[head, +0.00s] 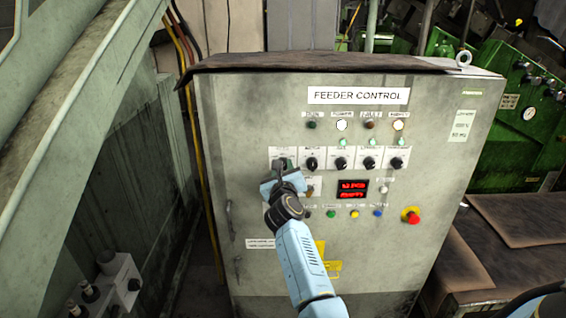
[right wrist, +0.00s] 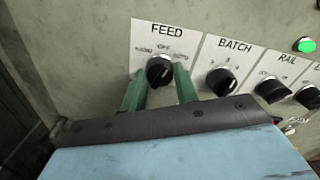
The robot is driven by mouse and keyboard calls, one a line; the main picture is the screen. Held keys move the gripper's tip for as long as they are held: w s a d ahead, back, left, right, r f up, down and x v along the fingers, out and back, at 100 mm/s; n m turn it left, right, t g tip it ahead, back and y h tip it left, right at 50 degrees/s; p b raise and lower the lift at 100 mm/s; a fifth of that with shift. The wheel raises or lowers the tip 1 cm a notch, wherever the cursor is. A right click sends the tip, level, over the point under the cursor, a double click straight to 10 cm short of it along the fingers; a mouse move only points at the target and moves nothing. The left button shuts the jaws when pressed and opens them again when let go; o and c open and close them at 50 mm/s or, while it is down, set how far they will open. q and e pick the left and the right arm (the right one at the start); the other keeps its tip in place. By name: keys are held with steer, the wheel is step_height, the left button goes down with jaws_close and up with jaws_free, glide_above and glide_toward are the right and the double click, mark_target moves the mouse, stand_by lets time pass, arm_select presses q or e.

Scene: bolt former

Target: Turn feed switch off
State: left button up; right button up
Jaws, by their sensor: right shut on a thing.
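The feed switch is a round black rotary knob (right wrist: 160,70) under a white FEED label (right wrist: 167,30) in the right wrist view. An OFF mark shows above the knob, with other small marks to its sides that are hard to read. My right gripper (right wrist: 160,86) has its green fingers on either side of the knob and is shut on it. In the head view my right gripper (head: 283,170) is at the leftmost switch of the row and mostly covers it. The knob's exact pointing direction is hard to tell. My left gripper is not in view.
The grey FEEDER CONTROL cabinet (head: 225,130) carries a row of black knobs; the batch knob (right wrist: 222,80) is just right of the feed switch. Below are a red display (head: 353,189), coloured buttons and a red emergency stop (head: 411,215). Green machinery (head: 520,150) stands to the right.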

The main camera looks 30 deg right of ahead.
steer(key=shift+n+p, duration=1.5)
steer(key=shift+n, duration=0.6)
steer(key=o, duration=1)
steer(key=p+v, duration=0.2)
steer(key=v, duration=1.1)
steer(key=shift+s+a, duration=0.1)
steer(key=shift+s, duration=0.1)
